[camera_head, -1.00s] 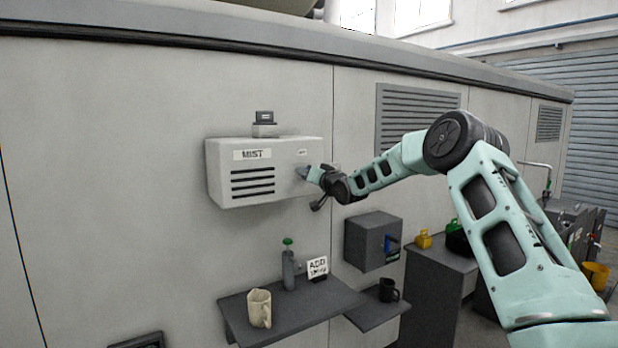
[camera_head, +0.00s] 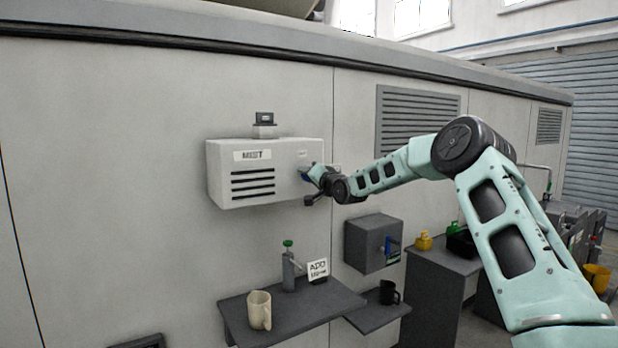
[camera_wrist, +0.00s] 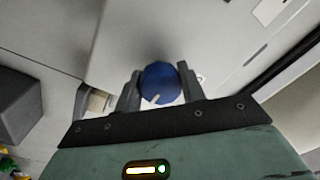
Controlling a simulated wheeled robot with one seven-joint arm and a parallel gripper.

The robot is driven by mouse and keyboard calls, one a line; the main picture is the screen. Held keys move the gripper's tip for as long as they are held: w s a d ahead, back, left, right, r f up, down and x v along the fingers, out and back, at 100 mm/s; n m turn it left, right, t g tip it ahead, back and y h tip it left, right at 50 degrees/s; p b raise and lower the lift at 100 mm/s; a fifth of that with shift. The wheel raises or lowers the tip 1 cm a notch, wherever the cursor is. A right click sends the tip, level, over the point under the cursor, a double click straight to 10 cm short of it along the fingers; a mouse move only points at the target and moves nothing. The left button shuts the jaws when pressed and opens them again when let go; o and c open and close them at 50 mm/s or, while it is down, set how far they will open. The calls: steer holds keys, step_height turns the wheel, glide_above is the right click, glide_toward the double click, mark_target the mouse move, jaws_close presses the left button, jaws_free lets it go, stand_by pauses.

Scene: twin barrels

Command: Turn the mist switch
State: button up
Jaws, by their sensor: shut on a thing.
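The mist box (camera_head: 222,178) is a light grey box with a MIST label and dark slots, fixed to the wall. Its switch is a round blue knob (camera_wrist: 160,82) with a white mark at its lower left edge in the wrist view. My gripper (camera_wrist: 158,88) is shut on the knob, one finger on each side of it. In the head view my gripper (camera_head: 309,174) is at the right part of the box front and hides most of the knob.
Below is a grey shelf (camera_head: 290,318) with a beige mug (camera_head: 259,310), a green-topped bottle (camera_head: 288,268) and a small sign (camera_head: 317,268). A dark grey box (camera_head: 366,243) with a blue handle is on the wall to the right. A black mug (camera_head: 388,292) stands below it.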

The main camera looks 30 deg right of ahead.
steer(key=shift+f, duration=0.1)
steer(key=o, duration=1)
steer(key=shift+c, duration=0.2)
steer(key=shift+s, duration=0.15)
steer(key=s+b, duration=0.5)
steer(key=s, duration=1.2)
steer(key=shift+d+f, duration=0.25)
steer(key=shift+d, duration=0.05)
